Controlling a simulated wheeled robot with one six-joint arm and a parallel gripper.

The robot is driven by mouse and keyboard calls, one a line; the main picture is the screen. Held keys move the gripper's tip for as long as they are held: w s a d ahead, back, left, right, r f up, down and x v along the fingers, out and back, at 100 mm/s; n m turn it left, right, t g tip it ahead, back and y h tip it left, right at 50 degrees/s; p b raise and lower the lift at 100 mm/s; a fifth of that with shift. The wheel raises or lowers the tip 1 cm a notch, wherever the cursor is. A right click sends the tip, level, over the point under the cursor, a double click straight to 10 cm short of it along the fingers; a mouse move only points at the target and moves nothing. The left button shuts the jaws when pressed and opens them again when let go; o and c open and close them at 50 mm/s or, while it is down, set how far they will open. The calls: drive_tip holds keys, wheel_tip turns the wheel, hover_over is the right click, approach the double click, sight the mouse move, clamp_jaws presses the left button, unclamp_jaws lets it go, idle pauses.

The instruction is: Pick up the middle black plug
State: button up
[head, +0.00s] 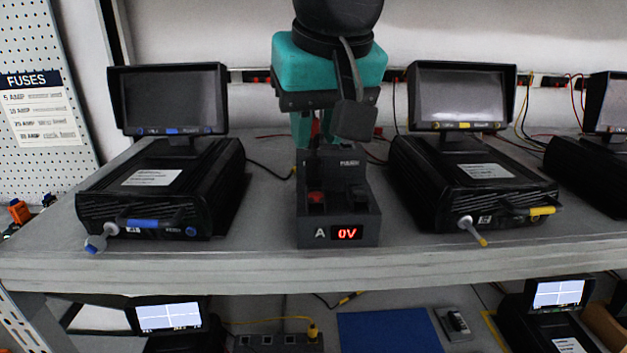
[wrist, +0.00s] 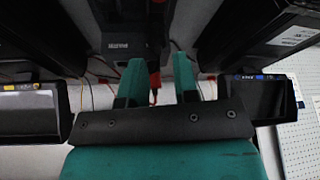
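My gripper (head: 314,128) is teal and reaches down behind the black box marked "A" (head: 340,228), whose red display reads 0V. In the wrist view its two teal fingers (wrist: 158,78) stand apart. A red plug-like piece (wrist: 155,80) with a lead shows between them, but I cannot tell its depth. I see nothing gripped. No middle black plug can be made out for certain. Dark parts behind the box are partly hidden by the box's raised block (head: 349,165) and my gripper.
Black units with screens stand left (head: 160,190) and right (head: 470,185) of the box on a grey shelf (head: 270,270). A socket strip (head: 250,77) with red and black pieces and loose leads runs along the back wall. Shelf space shows beside the box.

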sight(314, 159)
drive_tip(key=x, duration=0.5)
drive_tip(key=shift+s+d+f, duration=0.15)
drive_tip(key=shift+f, duration=0.15)
drive_tip(key=c, duration=0.4)
drive_tip(key=shift+r, duration=0.15)
wheel_tip(314, 159, up, 7)
drive_tip(key=shift+f+p, duration=0.1)
drive_tip(key=shift+p, duration=0.3)
drive_tip(key=s+d+b, duration=0.1)
drive_tip(key=s+d, duration=0.3)
drive_tip(key=s, duration=1.3)
drive_tip(key=shift+s+d, duration=0.2)
drive_tip(key=shift+s, duration=0.05)
